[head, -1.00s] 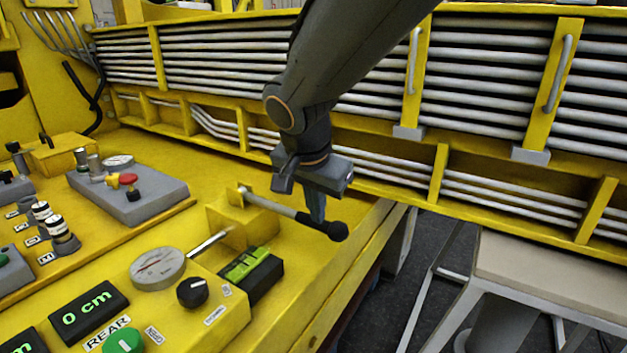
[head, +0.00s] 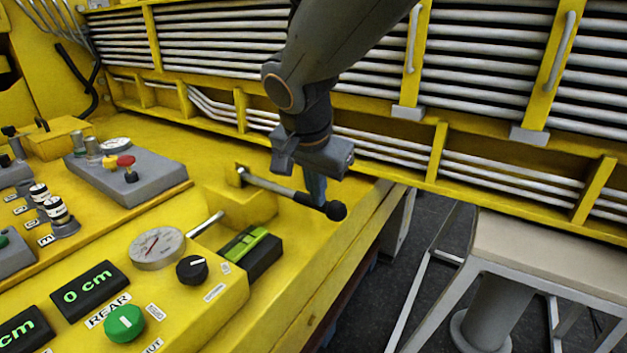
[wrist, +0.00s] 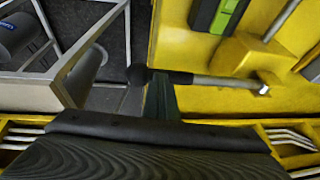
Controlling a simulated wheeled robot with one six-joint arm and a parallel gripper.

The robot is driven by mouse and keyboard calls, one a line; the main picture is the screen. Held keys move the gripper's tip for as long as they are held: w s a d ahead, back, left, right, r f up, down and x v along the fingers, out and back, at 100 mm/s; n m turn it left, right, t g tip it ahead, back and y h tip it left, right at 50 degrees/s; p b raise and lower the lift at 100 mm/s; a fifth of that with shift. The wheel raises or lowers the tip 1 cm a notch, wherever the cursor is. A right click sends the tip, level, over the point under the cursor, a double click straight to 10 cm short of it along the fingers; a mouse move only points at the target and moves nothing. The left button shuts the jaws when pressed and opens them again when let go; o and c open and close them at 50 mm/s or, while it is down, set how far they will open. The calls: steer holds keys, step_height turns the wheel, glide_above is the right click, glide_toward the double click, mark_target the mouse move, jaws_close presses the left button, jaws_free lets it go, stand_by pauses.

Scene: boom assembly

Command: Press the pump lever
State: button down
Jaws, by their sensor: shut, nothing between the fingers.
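The pump lever (head: 270,185) is a metal rod with a black grip and a round black knob. It reaches right from a yellow block (head: 248,205) on the console and lies nearly level. My gripper (head: 316,198) is shut and empty, pointing down at the lever's black grip just left of the knob. In the wrist view the fingertips (wrist: 160,88) overlap the grip of the lever (wrist: 225,81), next to the knob. They look touching or very close, but I cannot tell if they press on it.
A round gauge (head: 156,248), a black knob (head: 192,269), a green knob (head: 124,323) and a black-and-green box (head: 248,252) sit on the console. A yellow rack with pipes (head: 480,100) runs behind. A bench (head: 550,260) stands right, past the console edge.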

steer(key=d+v, duration=0.1)
steer(key=v, duration=1.1)
steer(key=shift+s+d+b, duration=0.2)
steer(key=shift+b, duration=0.2)
stand_by(0.7)
steer(key=c, duration=1.9)
jaws_free()
steer(key=shift+r, duration=0.1)
